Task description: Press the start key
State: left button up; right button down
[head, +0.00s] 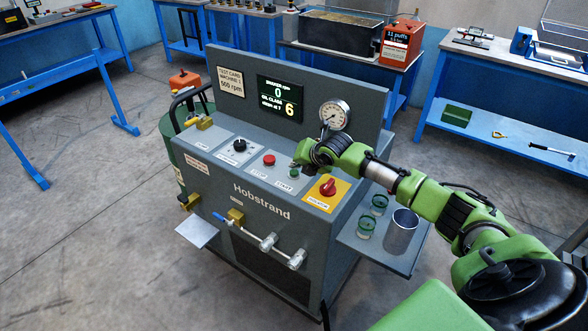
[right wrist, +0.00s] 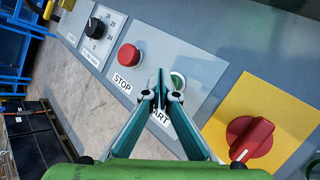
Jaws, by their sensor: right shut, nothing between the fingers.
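The green start key (right wrist: 177,80) is on a pale plate of the grey machine, above the START label, which is partly hidden by my fingers. In the head view the start key (head: 294,173) shows as a small green spot under the gripper. My right gripper (head: 297,166) is shut and empty, reaching in from the right over the panel. In the right wrist view its closed fingertips (right wrist: 160,76) appear just left of the key and overlap its edge; I cannot tell whether they touch it. My left gripper is not in view.
The red stop button (right wrist: 129,55) is left of the key, and the red isolator knob (right wrist: 249,137) on yellow is to its right. The display (head: 280,98) reads 0 and 6. A side shelf (head: 385,252) holds a metal cup (head: 401,235) and green-rimmed glasses (head: 365,228).

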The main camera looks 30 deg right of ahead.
aim_at(296, 173)
jog(key=shift+r, duration=0.15)
notch_tip(296, 173, up, 5)
jog(key=p, duration=0.4)
jog(key=shift+p, duration=0.4)
dwell(0.5)
